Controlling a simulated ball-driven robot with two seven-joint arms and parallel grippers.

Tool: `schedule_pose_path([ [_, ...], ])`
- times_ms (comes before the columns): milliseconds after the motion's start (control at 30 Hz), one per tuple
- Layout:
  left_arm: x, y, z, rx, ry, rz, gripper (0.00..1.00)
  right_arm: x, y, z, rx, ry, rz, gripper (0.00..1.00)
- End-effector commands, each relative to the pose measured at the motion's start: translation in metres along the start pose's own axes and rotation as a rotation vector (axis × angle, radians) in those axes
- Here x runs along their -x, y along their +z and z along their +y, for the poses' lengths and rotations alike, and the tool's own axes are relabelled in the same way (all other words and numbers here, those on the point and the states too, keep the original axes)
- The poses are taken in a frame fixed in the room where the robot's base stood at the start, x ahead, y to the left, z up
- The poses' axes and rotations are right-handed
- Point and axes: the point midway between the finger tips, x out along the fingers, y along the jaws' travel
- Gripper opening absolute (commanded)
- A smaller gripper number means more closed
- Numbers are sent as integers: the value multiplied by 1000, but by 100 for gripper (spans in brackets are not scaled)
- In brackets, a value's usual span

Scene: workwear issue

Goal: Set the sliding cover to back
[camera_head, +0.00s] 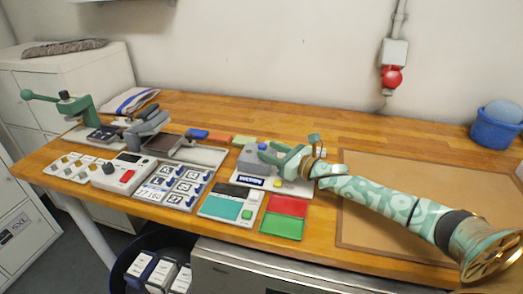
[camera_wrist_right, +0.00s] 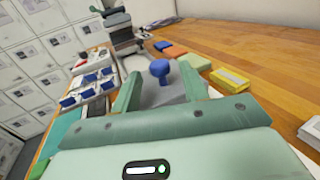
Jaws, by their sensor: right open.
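A grey block-like unit (camera_head: 252,163), which looks like the sliding cover, has a blue knob (camera_head: 262,146) on top and a dark label at its front. It sits on a pale base near the middle of the table. My right gripper (camera_head: 273,155) reaches in from the right, close beside the knob. In the right wrist view the blue knob (camera_wrist_right: 160,69) stands between the two open fingers of my right gripper (camera_wrist_right: 160,80), with nothing clamped. Whether a finger touches the knob I cannot tell. The fingers partly hide the grey unit. My left gripper is not in view.
Left of the unit are a switch panel (camera_head: 176,186), a teal-screened device (camera_head: 226,208) and a green lever press (camera_head: 82,110). Red and green trays (camera_head: 283,226) lie in front. A brown mat (camera_head: 375,225) lies under my right arm. A blue tub (camera_head: 494,133) stands at the far right.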

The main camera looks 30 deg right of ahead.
Motion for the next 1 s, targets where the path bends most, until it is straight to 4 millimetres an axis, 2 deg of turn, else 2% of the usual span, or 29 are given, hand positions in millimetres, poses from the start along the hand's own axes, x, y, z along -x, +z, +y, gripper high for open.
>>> schedule_pose_path([
  [100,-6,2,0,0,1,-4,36,-19,-1,0,1,-1,0,44],
  [233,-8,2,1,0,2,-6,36,-31,-1,0,1,-1,0,44],
  [600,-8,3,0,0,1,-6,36,-36,0,0,1,0,0,44],
  [767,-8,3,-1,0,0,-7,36,-36,0,0,1,0,0,0],
  [900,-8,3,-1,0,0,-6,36,-34,0,0,1,-1,1,0],
  [1000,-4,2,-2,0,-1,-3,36,-23,0,-6,-1,-3,2,0],
])
